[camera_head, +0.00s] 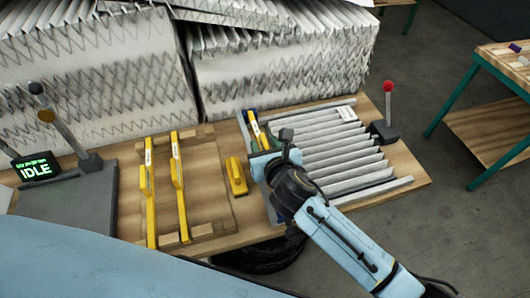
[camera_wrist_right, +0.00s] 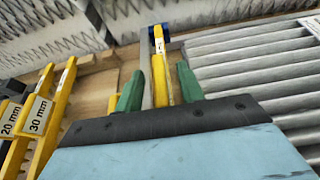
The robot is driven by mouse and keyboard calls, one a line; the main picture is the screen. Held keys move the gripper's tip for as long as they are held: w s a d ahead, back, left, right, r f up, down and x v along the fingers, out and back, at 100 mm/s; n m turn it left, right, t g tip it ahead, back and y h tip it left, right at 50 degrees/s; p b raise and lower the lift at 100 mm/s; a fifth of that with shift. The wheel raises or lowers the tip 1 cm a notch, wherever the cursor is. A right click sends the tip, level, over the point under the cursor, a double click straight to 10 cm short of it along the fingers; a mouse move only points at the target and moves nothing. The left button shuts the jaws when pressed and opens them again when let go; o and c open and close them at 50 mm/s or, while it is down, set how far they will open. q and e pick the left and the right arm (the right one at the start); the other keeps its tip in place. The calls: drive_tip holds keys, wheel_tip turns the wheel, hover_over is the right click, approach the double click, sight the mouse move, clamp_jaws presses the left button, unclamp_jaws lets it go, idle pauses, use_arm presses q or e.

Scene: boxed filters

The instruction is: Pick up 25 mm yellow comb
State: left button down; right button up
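A yellow comb (camera_head: 256,128) with a pale label lies along the left edge of the pleated filter; its label is too small to read. Its near part is hidden by my right gripper (camera_head: 268,158) in the head view. In the right wrist view the comb (camera_wrist_right: 159,68) runs between the green fingers of my right gripper (camera_wrist_right: 159,88). The fingers stand apart, with gaps visible beside the comb. My left gripper is not in view.
Two yellow combs, labelled 30 mm (camera_wrist_right: 52,112) and 20 mm (camera_wrist_right: 21,122), lie on a wooden rack (camera_head: 212,205) to the left. A short yellow tool (camera_head: 236,176) lies between rack and filter (camera_head: 345,155). A red-knobbed post (camera_head: 388,105) stands right.

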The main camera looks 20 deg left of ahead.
drive_tip(key=shift+w+a+f, duration=0.3)
drive_tip(key=shift+w, duration=0.2)
clamp_jaws()
